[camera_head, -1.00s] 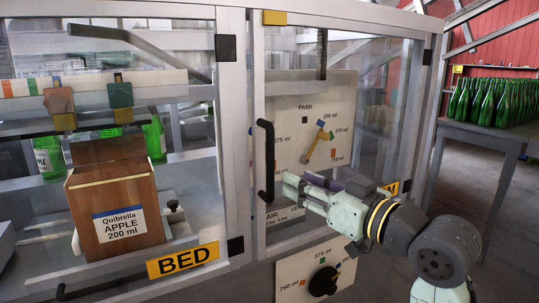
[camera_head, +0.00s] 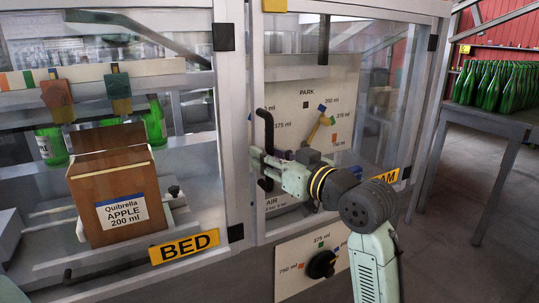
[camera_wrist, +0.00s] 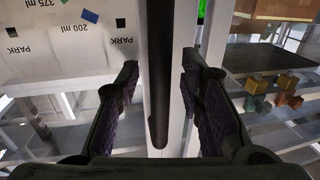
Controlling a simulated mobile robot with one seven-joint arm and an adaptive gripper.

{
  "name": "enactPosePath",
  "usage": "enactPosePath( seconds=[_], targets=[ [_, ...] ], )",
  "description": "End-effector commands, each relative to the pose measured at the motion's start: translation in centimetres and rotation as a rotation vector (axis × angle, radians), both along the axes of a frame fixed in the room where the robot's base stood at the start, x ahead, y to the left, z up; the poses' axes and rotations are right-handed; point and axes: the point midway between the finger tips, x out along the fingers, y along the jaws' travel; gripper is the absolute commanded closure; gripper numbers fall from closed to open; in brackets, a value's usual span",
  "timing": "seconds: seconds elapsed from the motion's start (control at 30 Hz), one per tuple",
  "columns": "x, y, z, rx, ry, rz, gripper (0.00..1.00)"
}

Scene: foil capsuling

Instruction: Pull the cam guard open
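The cam guard (camera_head: 385,105) is a clear panel in a grey frame, and it looks closed in the head view. Its black vertical handle (camera_head: 268,128) is on the guard's left side. My gripper (camera_head: 261,166) is at the lower part of the handle, reaching in from the right. In the wrist view the handle (camera_wrist: 160,100) runs between the two fingers of my gripper (camera_wrist: 160,65). The fingers stand apart with a gap on both sides of the bar. A yellow label (camera_head: 384,175) on the guard's lower frame is partly hidden by my arm.
Left of the guard is the bed section with a yellow BED sign (camera_head: 184,247) and a brown Quibrella box (camera_head: 117,190). A dial panel (camera_head: 300,262) is below the guard. A table (camera_head: 495,122) with green bottles stands at the right, with open floor before it.

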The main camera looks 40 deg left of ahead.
Motion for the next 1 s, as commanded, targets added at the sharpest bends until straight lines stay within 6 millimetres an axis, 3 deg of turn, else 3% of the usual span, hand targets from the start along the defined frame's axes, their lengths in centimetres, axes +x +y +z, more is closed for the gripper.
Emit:
enactPosePath(
  seconds=[0.07, 0.6, 1.0],
  targets=[
    [0.0, -0.01, -0.01, 0.0, 0.0, 0.0, 0.65],
    [-0.01, -0.04, 0.01, 0.0, 0.0, 0.0, 1.0],
    [-0.01, -0.04, 0.01, 0.0, 0.0, 0.0, 1.0]
  ],
)
